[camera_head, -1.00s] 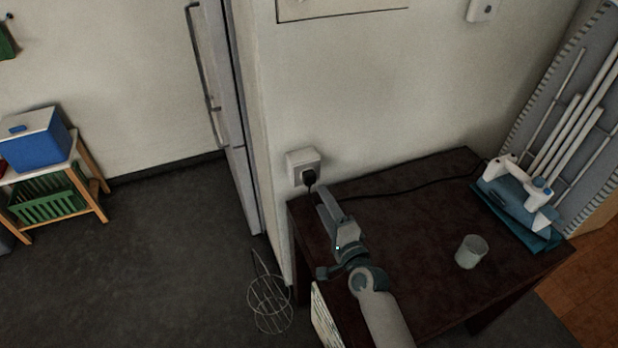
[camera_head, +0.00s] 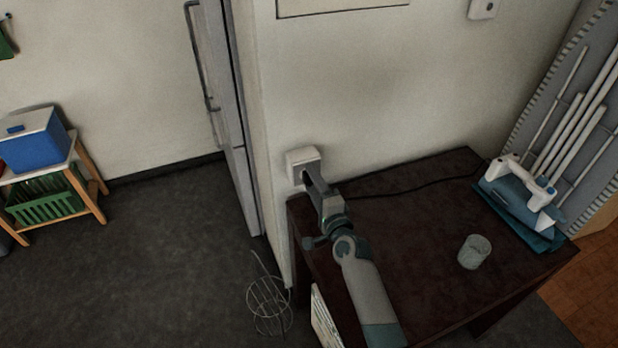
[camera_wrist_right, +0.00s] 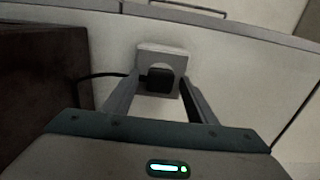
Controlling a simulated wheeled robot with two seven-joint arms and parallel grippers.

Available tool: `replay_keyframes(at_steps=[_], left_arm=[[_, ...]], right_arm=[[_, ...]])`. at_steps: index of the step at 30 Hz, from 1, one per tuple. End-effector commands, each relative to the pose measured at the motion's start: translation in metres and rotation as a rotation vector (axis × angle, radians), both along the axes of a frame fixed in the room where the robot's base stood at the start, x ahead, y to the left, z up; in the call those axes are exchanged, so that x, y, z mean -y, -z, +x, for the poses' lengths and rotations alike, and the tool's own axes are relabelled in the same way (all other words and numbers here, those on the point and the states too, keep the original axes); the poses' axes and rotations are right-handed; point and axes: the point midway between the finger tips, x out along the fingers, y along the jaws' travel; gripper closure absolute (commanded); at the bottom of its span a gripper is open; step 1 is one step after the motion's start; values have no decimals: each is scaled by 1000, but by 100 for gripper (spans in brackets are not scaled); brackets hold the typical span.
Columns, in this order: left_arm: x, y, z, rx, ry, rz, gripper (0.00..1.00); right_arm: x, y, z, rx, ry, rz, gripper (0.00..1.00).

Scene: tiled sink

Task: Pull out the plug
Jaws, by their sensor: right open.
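A white wall socket (camera_head: 302,160) is on the wall at the table's left back corner. The black plug (camera_wrist_right: 159,79) sits in the socket, which also shows in the right wrist view (camera_wrist_right: 163,57). Its dark cable (camera_wrist_right: 97,76) runs off to the left there. My right gripper (camera_head: 310,177) is at the socket in the head view and hides the plug. In the right wrist view its two fingers (camera_wrist_right: 155,92) are open, one on each side of the plug. I cannot tell whether they touch it. My left gripper is not in view.
The dark table (camera_head: 410,227) carries a glass (camera_head: 474,252) and a blue and white iron (camera_head: 521,197) on its right side. The cable (camera_head: 420,187) runs along the table's back edge.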

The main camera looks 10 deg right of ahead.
Motion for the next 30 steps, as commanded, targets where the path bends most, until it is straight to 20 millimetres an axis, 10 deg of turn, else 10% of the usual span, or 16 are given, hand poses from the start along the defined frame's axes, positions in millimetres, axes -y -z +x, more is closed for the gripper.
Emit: replay_keyframes(at_steps=[30], left_arm=[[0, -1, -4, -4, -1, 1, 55]], right_arm=[[0, 0, 0, 0, 0, 0, 48]])
